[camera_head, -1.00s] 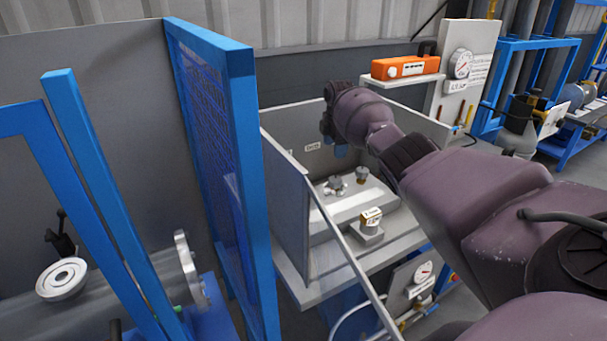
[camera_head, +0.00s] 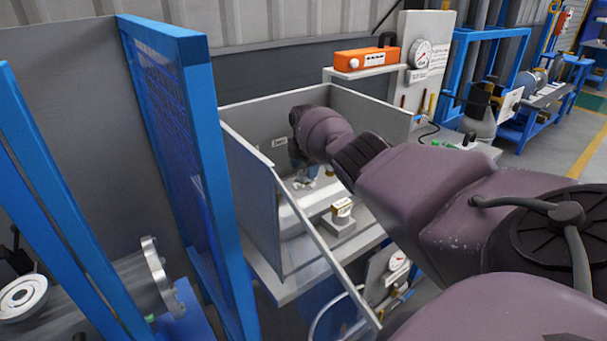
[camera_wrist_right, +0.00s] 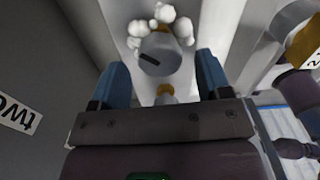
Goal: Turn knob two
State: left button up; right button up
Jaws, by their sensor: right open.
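A grey knob (camera_wrist_right: 160,58) with a black mark on its face, pale rounded lobes and brass below it shows in the right wrist view. A white label (camera_wrist_right: 18,113) reading "two" appears upside down on the wall at left. My right gripper (camera_wrist_right: 161,72) is open, its blue fingers on either side of the knob; I cannot tell whether they touch it. In the head view my right gripper (camera_head: 299,170) points down into the grey open box, largely hiding the knobs there. My left gripper is out of view.
The grey box (camera_head: 250,200) has upright walls around the gripper. A blue mesh frame (camera_head: 185,130) rises at left. An orange device (camera_head: 366,59) sits on a shelf behind, beside a gauge (camera_head: 420,54).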

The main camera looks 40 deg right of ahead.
jog(key=shift+f, duration=0.7)
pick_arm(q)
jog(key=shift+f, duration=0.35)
pick_arm(e)
jog(key=shift+c, duration=0.2)
jog(key=c, duration=0.9)
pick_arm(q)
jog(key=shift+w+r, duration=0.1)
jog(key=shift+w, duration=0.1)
